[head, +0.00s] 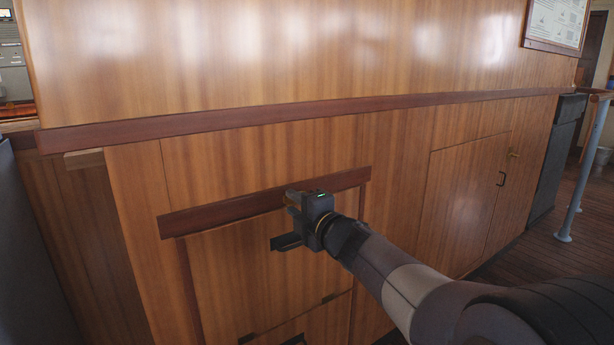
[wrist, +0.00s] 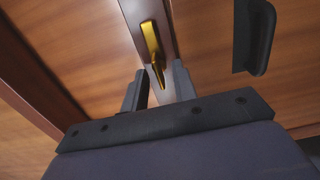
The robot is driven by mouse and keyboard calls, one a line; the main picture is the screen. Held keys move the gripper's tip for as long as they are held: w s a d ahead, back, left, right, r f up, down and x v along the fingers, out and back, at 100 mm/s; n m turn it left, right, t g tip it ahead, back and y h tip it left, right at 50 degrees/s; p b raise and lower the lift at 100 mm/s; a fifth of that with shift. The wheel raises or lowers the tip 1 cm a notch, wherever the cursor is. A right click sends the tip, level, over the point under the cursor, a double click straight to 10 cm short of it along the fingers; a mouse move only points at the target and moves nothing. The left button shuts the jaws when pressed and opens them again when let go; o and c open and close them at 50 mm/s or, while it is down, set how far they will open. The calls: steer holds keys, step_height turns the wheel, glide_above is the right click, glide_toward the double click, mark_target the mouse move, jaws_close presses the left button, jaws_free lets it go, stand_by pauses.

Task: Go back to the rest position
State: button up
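My gripper (head: 283,220) is held out in front of a wooden cabinet panel (head: 245,270), just below the dark wood strip along its top. In the wrist view the two grey fingers (wrist: 160,90) stand apart with a gap between them. A brass latch (wrist: 151,40) on a dark wood strip lies just ahead of the gap. The latch's lower end shows between the fingertips. I cannot tell whether a finger touches it. My arm reaches in from the lower right of the head view.
A dark handle (wrist: 256,38) juts from the wood beside the fingers. A long dark rail (head: 300,110) crosses the wall above my gripper. A closed cabinet door (head: 460,200) is to the right. Open floor (head: 540,262) and a railing post (head: 578,185) are at far right.

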steer(key=m+p, duration=0.4)
steer(key=m, duration=0.2)
steer(key=m+p, duration=0.5)
steer(key=shift+w+r+m, duration=0.1)
steer(key=shift+r+m, duration=0.1)
steer(key=shift+m, duration=0.2)
steer(key=shift+d+r+p, duration=0.1)
steer(key=shift+p, duration=0.2)
